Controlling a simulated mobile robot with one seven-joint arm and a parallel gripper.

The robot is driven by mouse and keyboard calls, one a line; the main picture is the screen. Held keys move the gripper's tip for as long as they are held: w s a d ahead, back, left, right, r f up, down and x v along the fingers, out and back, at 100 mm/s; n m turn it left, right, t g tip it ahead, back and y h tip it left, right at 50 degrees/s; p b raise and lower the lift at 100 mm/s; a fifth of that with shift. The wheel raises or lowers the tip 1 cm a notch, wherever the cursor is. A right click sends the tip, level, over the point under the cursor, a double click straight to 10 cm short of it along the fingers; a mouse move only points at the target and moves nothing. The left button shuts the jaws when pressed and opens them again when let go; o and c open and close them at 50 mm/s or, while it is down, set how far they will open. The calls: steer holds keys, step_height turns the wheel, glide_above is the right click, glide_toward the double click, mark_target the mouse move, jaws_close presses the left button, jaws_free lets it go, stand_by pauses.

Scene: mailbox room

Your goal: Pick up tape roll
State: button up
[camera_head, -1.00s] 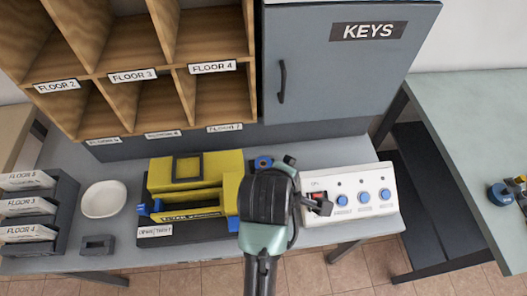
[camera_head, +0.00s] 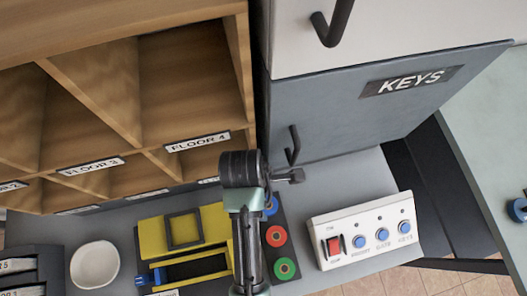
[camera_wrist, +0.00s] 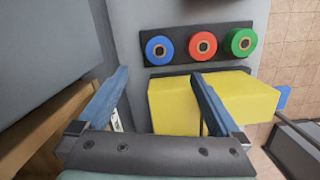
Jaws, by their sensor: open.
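Three ring-shaped rolls sit in a row on a dark strip on the bench: a blue roll (camera_wrist: 159,50), a red roll (camera_wrist: 203,46) and a green roll (camera_wrist: 240,42). In the head view the red roll (camera_head: 276,236) and green roll (camera_head: 285,268) show right of my arm, and the blue roll (camera_head: 272,205) is partly hidden behind it. My gripper (camera_wrist: 160,76) is open and empty, with its two blue fingers apart. In the wrist view the rolls lie beyond the fingertips, the blue one nearest the line between them. My gripper (camera_head: 291,176) appears raised above the bench.
A yellow device (camera_head: 190,235) sits left of the rolls and lies close by my right finger in the wrist view. A white button panel (camera_head: 367,235) stands to the right. Wooden pigeonholes (camera_head: 95,100) and a grey KEYS cabinet (camera_head: 350,110) rise behind. A white bowl (camera_head: 95,265) is at left.

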glide_above(269, 205)
steer(key=f, duration=0.4)
steer(key=a+f, duration=0.1)
steer(key=f, duration=0.1)
steer(key=shift+s+f, duration=0.3)
steer(key=shift+f, duration=0.05)
steer(key=shift+w+d+f, duration=0.1)
steer(key=shift+d+f, duration=0.05)
steer(key=shift+f, duration=0.85)
steer(key=shift+w+d+f, duration=0.1)
steer(key=shift+f, duration=0.85)
steer(key=shift+w+d+f, duration=0.1)
steer(key=shift+d+f, duration=0.05)
steer(key=shift+f, duration=0.85)
steer(key=c, duration=1.4)
steer(key=shift+d+r, duration=0.1)
steer(key=shift+r, duration=0.05)
